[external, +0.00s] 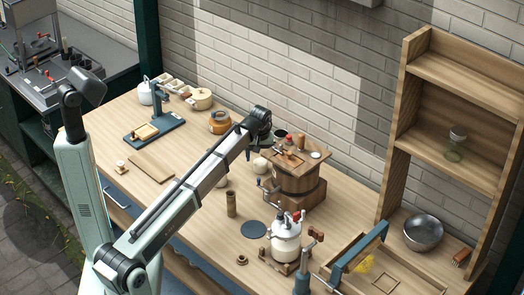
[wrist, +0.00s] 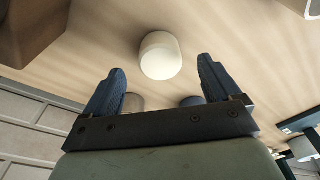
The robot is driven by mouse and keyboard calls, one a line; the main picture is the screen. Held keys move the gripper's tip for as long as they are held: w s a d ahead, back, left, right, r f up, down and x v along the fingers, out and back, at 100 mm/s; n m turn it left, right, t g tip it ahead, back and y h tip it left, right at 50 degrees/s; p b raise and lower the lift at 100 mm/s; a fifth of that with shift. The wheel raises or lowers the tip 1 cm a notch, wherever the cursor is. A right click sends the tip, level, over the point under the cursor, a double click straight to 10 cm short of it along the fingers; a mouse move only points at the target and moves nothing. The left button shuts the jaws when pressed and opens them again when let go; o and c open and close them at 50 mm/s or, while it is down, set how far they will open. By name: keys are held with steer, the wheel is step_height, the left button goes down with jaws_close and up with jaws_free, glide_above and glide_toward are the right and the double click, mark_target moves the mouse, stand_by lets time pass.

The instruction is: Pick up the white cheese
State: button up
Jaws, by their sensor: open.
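The white cheese (wrist: 161,56) is a pale, rounded cylinder in the wrist view. It lies on the wooden surface, just beyond and between the two dark blue fingertips. My gripper (wrist: 160,68) is open, with its fingers spread wider than the cheese and nothing held between them. In the external view a pale rounded thing (external: 259,165) beside the wooden churn looks like the cheese, partly hidden. My gripper (external: 261,127) is above the table at the churn's left; its fingers are hard to make out there.
The wooden churn (external: 297,184) stands close on the right. A white canister (external: 285,238), a brown cylinder (external: 231,204) and a dark disc (external: 253,229) are nearer the camera. A tall shelf (external: 393,150) with a metal bowl (external: 423,232) is at right. Free tabletop lies left.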

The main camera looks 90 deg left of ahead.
mark_target(261, 161)
steer(key=shift+a+f, duration=0.25)
steer(key=shift+f, duration=0.85)
steer(key=shift+a+f, duration=0.25)
steer(key=shift+f, duration=0.85)
steer(key=shift+c, duration=0.4)
steer(key=c, duration=1.1)
